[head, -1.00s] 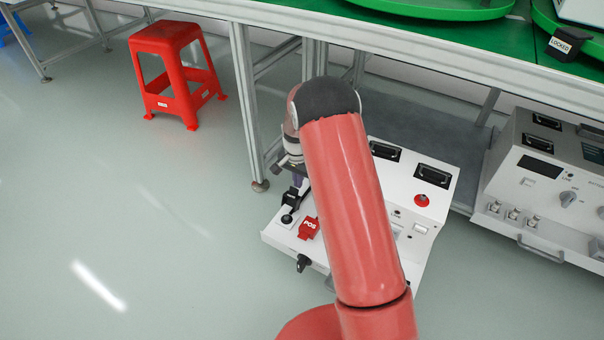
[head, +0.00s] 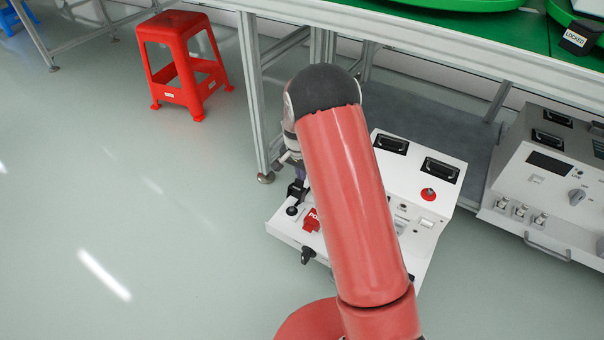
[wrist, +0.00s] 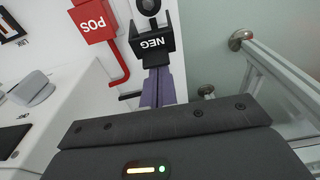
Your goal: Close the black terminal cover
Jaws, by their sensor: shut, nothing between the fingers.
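The black terminal cover, lettered NEG, shows in the wrist view (wrist: 152,42) beside a round black terminal (wrist: 149,6). In the head view the cover (head: 297,189) is small, at the left end of the white device, partly behind my arm; its exact angle is hard to read. My gripper's purple fingers (wrist: 158,84) are shut and empty, with their tips right at the cover's near edge in the wrist view. I cannot tell whether they touch it. In the head view my gripper (head: 299,174) is mostly hidden by my arm.
The red POS cover (wrist: 93,20) sits beside the black one. The white device (head: 415,180) stands on the floor under a green-topped bench (head: 400,25). A bench leg (head: 253,100) rises close behind my wrist. A similar device (head: 550,180) stands right; a red stool (head: 182,60), back left.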

